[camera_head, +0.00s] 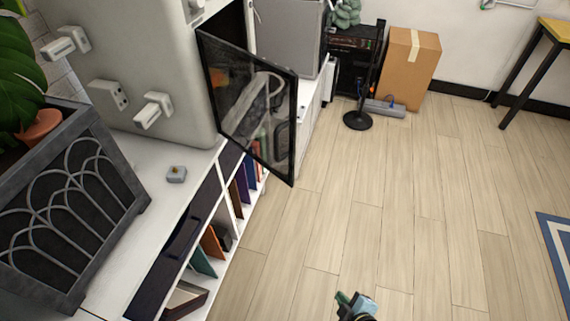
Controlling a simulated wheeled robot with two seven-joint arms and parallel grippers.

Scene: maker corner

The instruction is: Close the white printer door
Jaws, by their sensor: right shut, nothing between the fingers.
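The white printer (150,65) stands on the white cabinet at the upper left. Its door (262,125) is a see-through panel in a black frame. The door stands open, swung out past the cabinet's front edge over the floor. My right gripper (352,300) shows at the bottom edge, only partly in view. It is shut and empty, well below the door in the picture and apart from it. My left gripper is not in view.
The white cabinet (140,255) has open shelves with books below the door. A dark planter (70,215) and a small grey object (176,174) sit on top. A black stand (358,121) and a cardboard box (408,68) are behind.

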